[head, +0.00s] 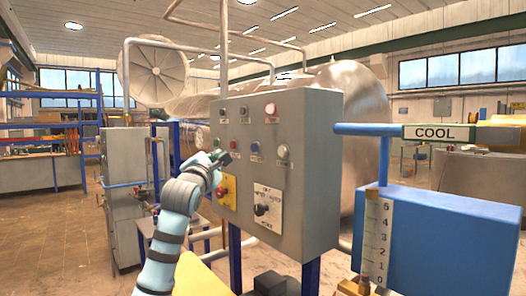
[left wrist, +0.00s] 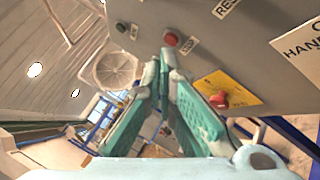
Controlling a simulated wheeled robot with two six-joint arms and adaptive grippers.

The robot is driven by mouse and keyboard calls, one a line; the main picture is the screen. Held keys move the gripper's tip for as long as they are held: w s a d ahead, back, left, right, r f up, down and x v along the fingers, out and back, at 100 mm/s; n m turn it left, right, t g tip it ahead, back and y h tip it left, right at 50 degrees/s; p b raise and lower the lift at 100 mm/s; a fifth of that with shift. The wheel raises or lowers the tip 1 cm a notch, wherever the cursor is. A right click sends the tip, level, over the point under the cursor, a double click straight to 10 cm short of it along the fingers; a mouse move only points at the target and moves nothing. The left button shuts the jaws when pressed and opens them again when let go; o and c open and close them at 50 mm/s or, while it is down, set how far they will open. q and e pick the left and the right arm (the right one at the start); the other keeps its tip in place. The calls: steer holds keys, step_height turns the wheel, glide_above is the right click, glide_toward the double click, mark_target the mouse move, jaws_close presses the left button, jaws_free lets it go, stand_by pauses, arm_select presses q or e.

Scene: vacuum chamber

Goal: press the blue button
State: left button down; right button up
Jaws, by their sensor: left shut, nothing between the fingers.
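The blue button (head: 254,148) is on the front of a grey control box (head: 305,185), in the middle row, with a small white label below it. My left gripper (head: 229,157) is shut and empty, just left of the blue button and close to the panel face. In the left wrist view, the closed fingertips (left wrist: 168,58) point at the panel near a red button (left wrist: 170,39). Whether they touch the panel I cannot tell. The blue button does not show in the left wrist view; a label starting "RES" (left wrist: 227,8) shows at its top edge. My right gripper is not in view.
A white button (head: 283,151) is right of the blue one, and a red lamp (head: 271,108) is above. Below are a yellow plate with a red knob (head: 225,192) and a black selector switch (head: 262,209). A blue box (head: 440,240) stands at the right.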

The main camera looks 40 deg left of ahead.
mark_target(255, 148)
arm_select(q)
steer(key=w+d+p, duration=0.2)
steer(key=w+p, duration=0.4)
steer(key=w, duration=0.1)
steer(key=shift+d+r, duration=0.25)
steer(key=shift+d, duration=0.05)
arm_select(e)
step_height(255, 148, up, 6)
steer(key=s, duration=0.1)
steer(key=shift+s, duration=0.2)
arm_select(q)
steer(key=shift+s, duration=0.1)
steer(key=shift+w+r, duration=0.1)
steer(key=shift+w, duration=0.1)
stand_by(0.7)
steer(key=shift+w+d, duration=0.1)
steer(key=shift+w, duration=0.15)
